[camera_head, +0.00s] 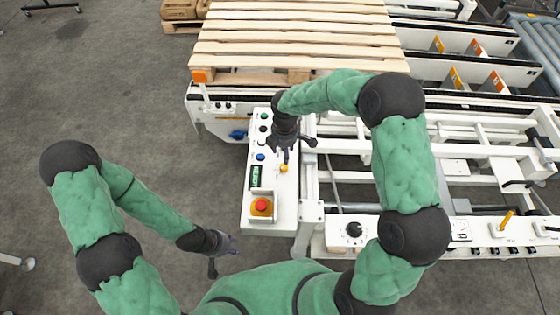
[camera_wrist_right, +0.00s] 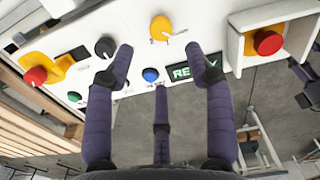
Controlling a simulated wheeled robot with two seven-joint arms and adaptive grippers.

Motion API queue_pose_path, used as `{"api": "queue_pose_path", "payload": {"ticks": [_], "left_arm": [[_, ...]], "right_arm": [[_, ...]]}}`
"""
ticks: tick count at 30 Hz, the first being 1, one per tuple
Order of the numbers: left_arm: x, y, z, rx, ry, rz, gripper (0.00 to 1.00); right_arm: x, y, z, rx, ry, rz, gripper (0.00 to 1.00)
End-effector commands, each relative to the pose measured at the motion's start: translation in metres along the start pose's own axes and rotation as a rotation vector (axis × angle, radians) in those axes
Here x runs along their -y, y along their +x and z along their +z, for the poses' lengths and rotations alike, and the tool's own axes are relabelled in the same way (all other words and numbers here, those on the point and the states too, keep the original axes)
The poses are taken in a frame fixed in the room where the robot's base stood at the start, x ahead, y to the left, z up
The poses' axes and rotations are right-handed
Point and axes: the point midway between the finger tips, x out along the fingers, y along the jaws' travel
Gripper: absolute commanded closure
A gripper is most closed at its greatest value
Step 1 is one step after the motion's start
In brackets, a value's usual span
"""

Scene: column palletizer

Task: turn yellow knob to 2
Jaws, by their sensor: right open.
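The yellow knob (camera_wrist_right: 163,28) sits on the white control panel at the top middle of the right wrist view, with a pale pointer on its face. It shows small in the head view (camera_head: 284,168). In the head view my right gripper (camera_head: 290,149) hangs over the panel, just above the knob. My left gripper (camera_head: 223,254) is empty, with its fingers apart, over the floor left of the panel.
The white panel (camera_head: 283,205) carries a green READY display (camera_wrist_right: 195,70), a blue button (camera_wrist_right: 150,75), a black knob (camera_wrist_right: 105,47) and a red emergency stop (camera_wrist_right: 268,42). A wooden pallet (camera_head: 300,35) lies behind. Grey floor (camera_head: 90,110) is clear at left.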

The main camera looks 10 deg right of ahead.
Motion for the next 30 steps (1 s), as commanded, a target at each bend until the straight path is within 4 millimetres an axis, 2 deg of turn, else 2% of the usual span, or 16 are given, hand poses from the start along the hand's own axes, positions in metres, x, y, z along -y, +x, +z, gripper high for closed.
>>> {"api": "queue_pose_path", "payload": {"ticks": [1, 9, 15, 20, 28, 29, 30], "left_arm": [[0.001, 0.004, 0.0, 0.001, 0.0, 0.0, 0.6], [0.005, 0.015, 0.0, 0.0, 0.0, 0.0, 0.6], [0.007, 0.021, -0.001, 0.0, 0.0, 0.0, 0.6], [0.008, 0.022, -0.001, 0.0, 0.0, 0.0, 0.6], [0.008, 0.022, -0.001, 0.0, 0.0, 0.0, 0.6], [0.008, 0.022, -0.001, 0.0, 0.0, 0.0, 0.6], [0.008, 0.022, -0.001, 0.0, 0.0, 0.0, 0.6]], "right_arm": [[0.001, 0.011, 0.0, 0.0, 0.0, -0.005, 0.46], [0.001, 0.06, 0.0, 0.0, 0.001, -0.004, 0.46], [0.001, 0.083, 0.0, 0.0, 0.003, -0.002, 0.46], [0.0, 0.091, 0.0, -0.001, 0.002, -0.001, 0.46], [0.0, 0.091, 0.0, -0.001, 0.002, 0.0, 0.46], [0.0, 0.091, 0.0, -0.001, 0.002, 0.0, 0.49], [0.0, 0.091, 0.0, -0.001, 0.002, 0.0, 0.6]]}}
